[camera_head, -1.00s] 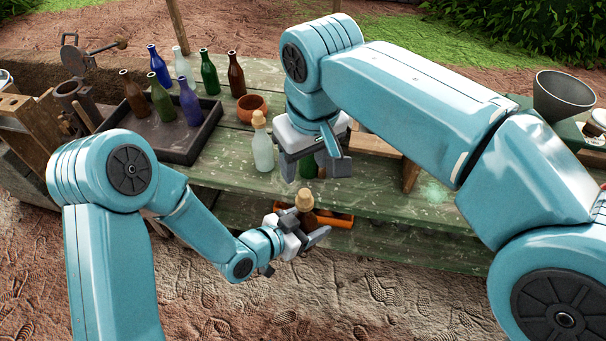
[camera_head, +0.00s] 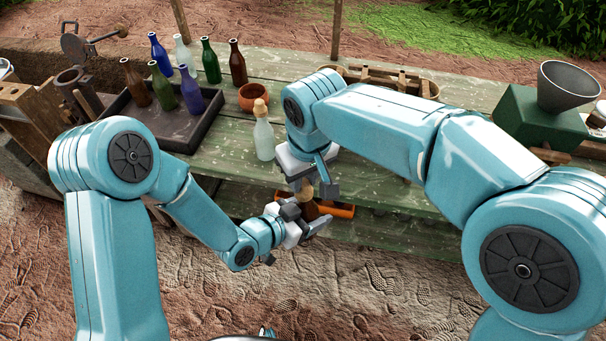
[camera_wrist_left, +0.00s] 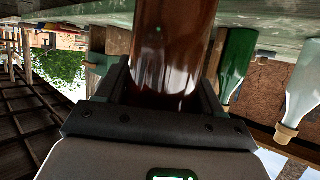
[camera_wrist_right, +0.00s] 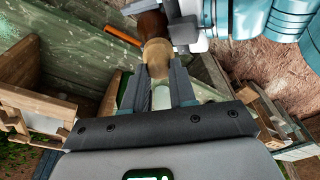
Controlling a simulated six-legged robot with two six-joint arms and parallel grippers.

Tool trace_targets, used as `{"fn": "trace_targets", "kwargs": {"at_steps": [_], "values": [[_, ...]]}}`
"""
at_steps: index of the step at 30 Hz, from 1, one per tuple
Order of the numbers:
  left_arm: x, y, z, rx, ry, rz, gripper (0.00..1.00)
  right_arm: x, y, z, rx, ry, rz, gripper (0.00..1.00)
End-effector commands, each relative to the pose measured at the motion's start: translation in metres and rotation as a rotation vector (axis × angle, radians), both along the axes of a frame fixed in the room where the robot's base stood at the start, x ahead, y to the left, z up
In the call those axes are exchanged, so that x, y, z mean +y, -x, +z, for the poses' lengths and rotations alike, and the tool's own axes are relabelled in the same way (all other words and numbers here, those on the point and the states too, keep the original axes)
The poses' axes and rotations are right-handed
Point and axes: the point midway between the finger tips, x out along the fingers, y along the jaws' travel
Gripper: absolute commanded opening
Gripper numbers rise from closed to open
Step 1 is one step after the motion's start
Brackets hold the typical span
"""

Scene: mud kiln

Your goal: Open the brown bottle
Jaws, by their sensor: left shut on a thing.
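My left gripper (camera_head: 306,224) is shut on the brown bottle (camera_head: 309,210) and holds it in front of the bench. The bottle's brown glass fills the space between the fingers in the left wrist view (camera_wrist_left: 172,60). Its tan stopper (camera_wrist_right: 157,52) points toward my right gripper (camera_wrist_right: 160,82) in the right wrist view. The right gripper's fingers stand apart, with the stopper at and between their tips; I cannot tell whether they touch it. In the head view the right gripper (camera_head: 312,187) is just above the bottle and partly hides the stopper.
A pale stoppered bottle (camera_head: 264,138) stands on the green bench (camera_head: 232,165), close left of my right gripper. A dark tray (camera_head: 180,138) with several bottles is at back left. An orange bowl (camera_head: 253,97) sits behind. A funnel (camera_head: 568,85) stands at the right.

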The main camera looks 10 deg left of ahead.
Motion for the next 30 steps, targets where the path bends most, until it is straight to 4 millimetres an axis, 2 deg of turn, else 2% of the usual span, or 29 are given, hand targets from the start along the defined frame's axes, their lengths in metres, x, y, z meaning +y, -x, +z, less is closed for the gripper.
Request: {"fn": "trace_targets", "kwargs": {"at_steps": [20,30], "values": [[0.0,0.0,0.001,-0.001,0.0,0.0,0.12,0.0,0.0,0.001,0.0,0.0,0.001,0.0],[0.0,0.0,0.0,-0.001,0.0,0.0,0.12,0.001,0.0,0.012,-0.001,-0.001,0.001,0.0]]}}
